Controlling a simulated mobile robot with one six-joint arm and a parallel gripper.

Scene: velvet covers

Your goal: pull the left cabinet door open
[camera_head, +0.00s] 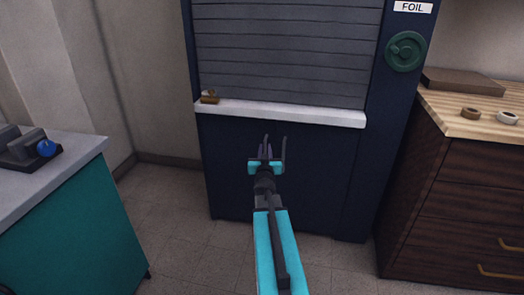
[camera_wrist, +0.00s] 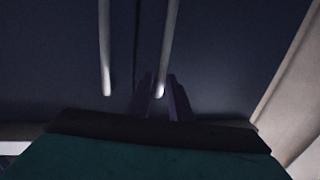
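The navy cabinet (camera_head: 230,165) stands ahead, its lower front plain and dark. Two pale upright handle bars, the left door's handle (camera_head: 266,141) and the right one (camera_head: 285,149), show at its middle. The doors look shut. My gripper (camera_head: 266,152), with teal blocks and dark purple fingers, is at the left handle. The wrist view looks turned over: there the left door's handle (camera_wrist: 168,50) is at right, and the other handle (camera_wrist: 104,50) at left. My gripper's fingers (camera_wrist: 161,95) stand either side of the left handle's end, apparently with a gap, so open. Contact is unclear.
A grey shutter (camera_head: 285,50), white ledge (camera_head: 280,113) and green dial (camera_head: 405,51) are above. A teal counter (camera_head: 75,235) stands left, a wooden drawer unit (camera_head: 455,200) close at right. Tiled floor (camera_head: 185,235) is clear between the counter and the cabinet.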

